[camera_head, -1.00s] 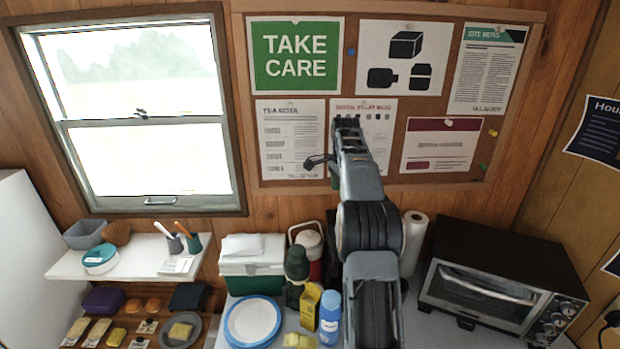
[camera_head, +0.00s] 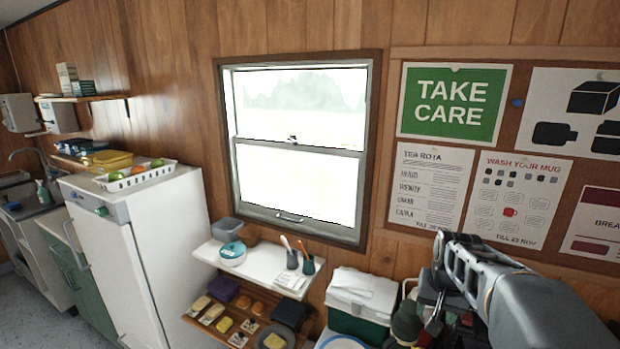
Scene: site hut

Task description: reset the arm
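My arm reaches in from the lower right of the head view. My gripper (camera_head: 440,262) is at its far end, in front of the lower edge of the notice board and above the counter's left part. The fingers are small, dark and seen from behind, so I cannot tell whether they are open or shut. I see nothing clearly held.
A white shelf (camera_head: 250,262) and a lower wooden rack hang to the left. A white fridge (camera_head: 150,265) stands further left. The window wall is behind.

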